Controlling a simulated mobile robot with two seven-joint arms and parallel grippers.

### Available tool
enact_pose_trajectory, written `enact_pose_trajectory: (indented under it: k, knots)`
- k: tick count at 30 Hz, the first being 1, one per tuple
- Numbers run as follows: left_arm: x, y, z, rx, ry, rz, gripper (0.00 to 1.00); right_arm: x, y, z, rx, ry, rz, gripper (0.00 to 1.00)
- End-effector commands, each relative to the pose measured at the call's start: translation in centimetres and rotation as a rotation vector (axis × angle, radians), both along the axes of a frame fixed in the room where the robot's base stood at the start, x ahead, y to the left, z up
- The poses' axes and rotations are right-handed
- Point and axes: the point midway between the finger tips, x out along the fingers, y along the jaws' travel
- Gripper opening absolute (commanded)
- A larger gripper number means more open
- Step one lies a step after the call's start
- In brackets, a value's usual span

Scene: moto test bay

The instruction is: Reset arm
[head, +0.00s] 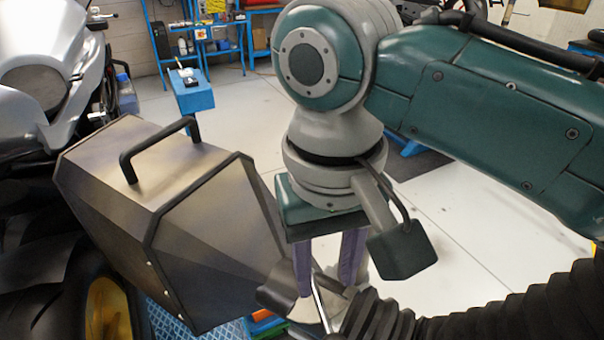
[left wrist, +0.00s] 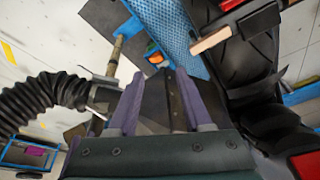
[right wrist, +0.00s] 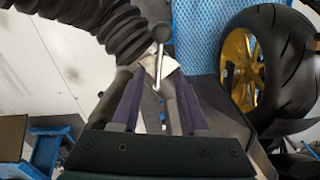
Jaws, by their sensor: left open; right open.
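My right gripper (head: 326,286) points down in the head view, with purple-lined fingers spread around the end region of a black corrugated hose (head: 480,318). In the right wrist view, a metal lever with a round knob (right wrist: 161,34) shows just beyond the open right fingers (right wrist: 158,78); I cannot tell whether they touch it. My left gripper (left wrist: 160,76) shows only in the left wrist view, its fingers apart. A dark grey surface lies between or behind them. The left arm does not show in the head view.
A dark metal case (head: 205,215) with a black handle (head: 155,150) stands left of my right gripper, close by. A silver motorcycle (head: 60,60) is behind it. A wheel with a yellow rim (right wrist: 242,68) is near. Pale floor (head: 480,220) is open behind; blue benches stand farther off.

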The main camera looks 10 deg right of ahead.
Motion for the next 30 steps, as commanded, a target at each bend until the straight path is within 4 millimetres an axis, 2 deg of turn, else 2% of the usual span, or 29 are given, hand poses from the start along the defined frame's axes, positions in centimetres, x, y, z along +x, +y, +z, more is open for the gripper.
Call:
enact_pose_trajectory:
  k: [3,6,17,20,25,28,30]
  knots:
    - [0.0,-0.1,0.0,-0.004,0.0,0.003,0.5,0.1,0.1,1.6,0.001,-0.002,0.001,0.44]
    - [0.0,-0.1,0.0,-0.005,0.0,0.004,0.5,0.0,0.1,2.2,0.001,0.0,0.001,0.44]
    - [0.0,-0.1,0.0,-0.005,0.0,0.004,0.5,-0.2,0.2,2.2,0.009,0.001,0.006,0.44]
    - [0.0,-0.1,0.0,-0.004,0.0,0.002,0.5,-1.4,0.8,1.4,0.054,0.002,0.032,0.44]
    - [0.0,0.0,0.0,0.001,-0.001,-0.001,0.5,-5.0,1.8,-0.4,0.204,-0.044,0.088,0.44]
    - [0.0,0.1,0.0,0.004,-0.001,-0.003,0.5,-7.1,0.8,-1.0,0.262,-0.103,0.09,0.44]
    - [0.0,0.1,0.0,0.005,-0.001,-0.004,0.5,-8.4,-0.7,-1.3,0.27,-0.149,0.079,0.44]
